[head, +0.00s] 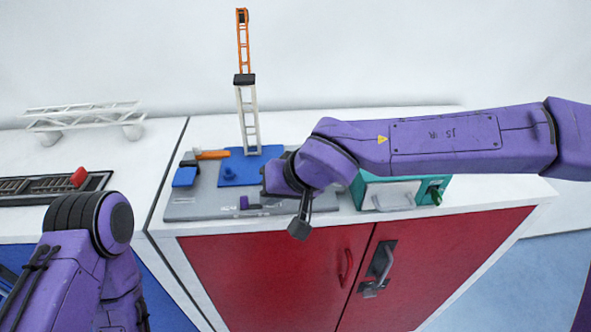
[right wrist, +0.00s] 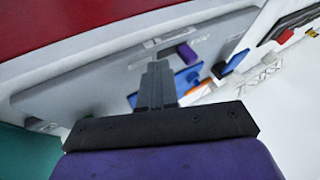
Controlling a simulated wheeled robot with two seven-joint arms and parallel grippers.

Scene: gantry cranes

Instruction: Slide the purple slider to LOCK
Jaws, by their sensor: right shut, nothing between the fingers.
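The purple slider (head: 247,203) is a small block near the front edge of the grey panel (head: 190,208) on the red-fronted cabinet. It also shows in the right wrist view (right wrist: 187,52), beyond my fingertips and a little to their right. Pale label patches lie beside it, too small to read. My right gripper (head: 266,184) is just to the right of the slider in the head view, its fingertips hard to make out. In the right wrist view my fingers (right wrist: 157,80) are shut and empty, apart from the slider. My left gripper is out of view.
A blue plate (head: 235,168) carries an orange and white crane tower (head: 247,105) behind the slider. A blue block (head: 185,176) and an orange-handled piece (head: 212,155) are at the left. A teal box (head: 372,190) stands at the right, beneath my right arm.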

